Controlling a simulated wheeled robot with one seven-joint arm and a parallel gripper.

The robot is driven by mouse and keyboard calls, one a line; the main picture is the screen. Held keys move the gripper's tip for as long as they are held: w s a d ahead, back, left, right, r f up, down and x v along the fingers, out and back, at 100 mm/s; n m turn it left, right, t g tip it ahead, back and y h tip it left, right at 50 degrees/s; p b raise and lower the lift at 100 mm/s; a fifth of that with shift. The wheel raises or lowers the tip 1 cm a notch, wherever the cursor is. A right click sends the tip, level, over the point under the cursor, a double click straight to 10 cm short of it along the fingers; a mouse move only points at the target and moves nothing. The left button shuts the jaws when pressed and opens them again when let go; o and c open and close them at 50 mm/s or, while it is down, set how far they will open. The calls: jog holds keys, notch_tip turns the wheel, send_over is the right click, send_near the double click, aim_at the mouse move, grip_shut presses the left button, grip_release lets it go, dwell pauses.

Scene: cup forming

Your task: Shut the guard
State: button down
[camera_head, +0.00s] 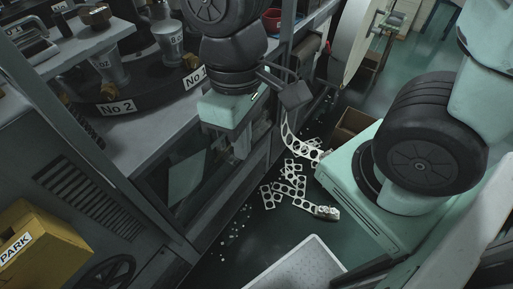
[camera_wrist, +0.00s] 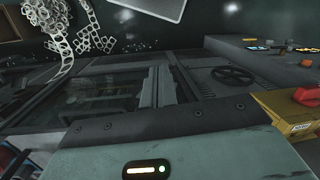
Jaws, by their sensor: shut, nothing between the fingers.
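The guard looks like the glazed panel (camera_head: 186,178) in a grey frame on the front of the machine, left of and below my arm in the head view. A framed pane also shows in the wrist view (camera_wrist: 100,95). I cannot tell how far it stands open. My gripper (camera_head: 243,148) points down close to the right part of this front, its pale fingers together and empty. I cannot tell whether they touch the frame. The gripper's body fills the bottom of the wrist view and hides part of the machine front.
Punched metal strips (camera_head: 290,185) and scraps lie on the dark floor right of the machine. A pale tray (camera_head: 295,265) lies at the bottom. A yellow box (camera_head: 40,250) stands at lower left. Cups and a turntable marked No 2 (camera_head: 115,108) are on the machine top.

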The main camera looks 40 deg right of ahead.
jog(key=w+d+f+m+y+b, duration=0.35)
jog(key=f+m+y+b, duration=0.2)
jog(key=f+b, duration=0.55)
jog(key=w+d+f+m+y+b, duration=0.2)
jog(key=w+f+m+y+b, duration=0.35)
jog(key=f, duration=0.75)
jog(key=w+d+f+m+y+b, duration=0.25)
jog(key=f+m+b, duration=0.45)
jog(key=f+b, duration=0.5)
jog(key=w+d+f+m+t+h+b, duration=0.4)
jog(key=d+f+m+t+b, duration=0.65)
jog(key=d+f, duration=0.25)
jog(key=w+d+f+m+t+h+b, duration=0.3)
jog(key=w+d+f+m+t+b, duration=0.1)
jog(key=d+f+m+t+b, duration=0.65)
jog(key=w+a+r+n+b, duration=0.1)
jog(key=w+r+b, duration=0.3)
jog(key=w, duration=0.5)
jog(key=shift+a+r, duration=0.35)
jog(key=shift+r, duration=0.05)
